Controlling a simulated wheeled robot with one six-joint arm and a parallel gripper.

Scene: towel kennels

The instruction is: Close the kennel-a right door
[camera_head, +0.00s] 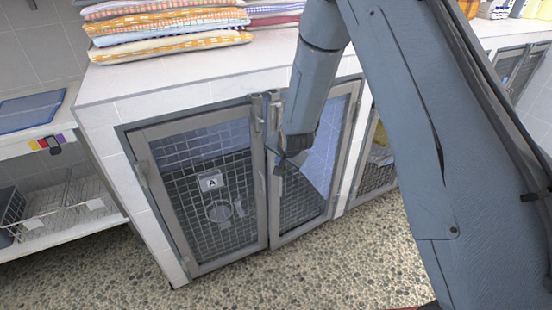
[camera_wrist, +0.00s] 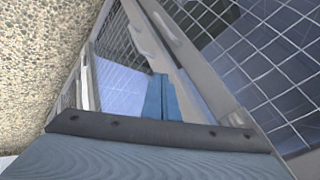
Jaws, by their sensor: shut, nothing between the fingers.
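Kennel-a's left door (camera_head: 205,195), a grey frame with wire mesh, carries a small "A" label (camera_head: 210,181). Kennel-a's right door (camera_head: 350,130) stands beside it, partly hidden by my arm. It looks close to in line with the left door; I cannot tell whether a small gap is left. My gripper (camera_head: 291,158) is shut and empty, in front of the right door near the meeting edges. In the wrist view, the blue fingers (camera_wrist: 161,98) lie over or close to a grey door frame with a handle (camera_wrist: 139,42). Contact is unclear.
Folded towels (camera_head: 165,30) are stacked on the tiled counter (camera_head: 115,85) above the kennels. A low shelf with wire baskets (camera_head: 65,210) stands at the left. Another kennel (camera_head: 378,175) lies to the right, partly behind my arm. The pebbled floor (camera_head: 260,285) in front is clear.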

